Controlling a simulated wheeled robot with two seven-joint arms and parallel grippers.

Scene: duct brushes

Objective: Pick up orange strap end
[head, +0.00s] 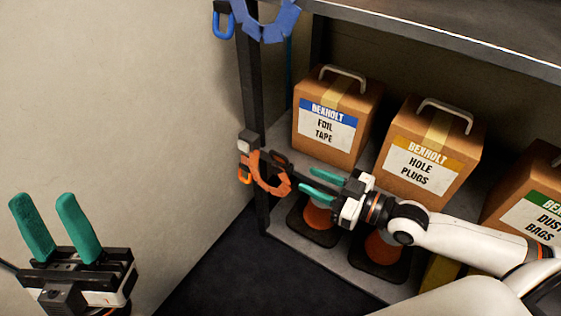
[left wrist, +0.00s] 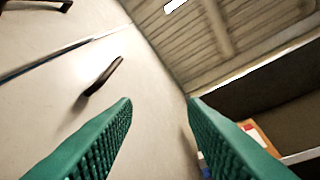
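The orange strap (head: 272,183) hangs as a curved, segmented loop from a small grey block on the shelf's front left post. An orange clip (head: 243,175) shows at its left side. My right gripper (head: 306,178) comes in from the right, just right of the strap. Its green fingers point left towards the loop, with a gap between them and nothing held; they look apart from the strap. My left gripper (head: 41,201) is at the lower left, open and empty, fingers up. Its fingers also show in the left wrist view (left wrist: 160,102), spread apart. The strap is not visible there.
A blue strap (head: 266,21) with a blue clip (head: 223,22) hangs higher on the same post. Cardboard boxes (head: 338,112) stand on the shelf behind my right arm. Orange and black items (head: 317,216) sit below my right gripper. The wall side at left is clear.

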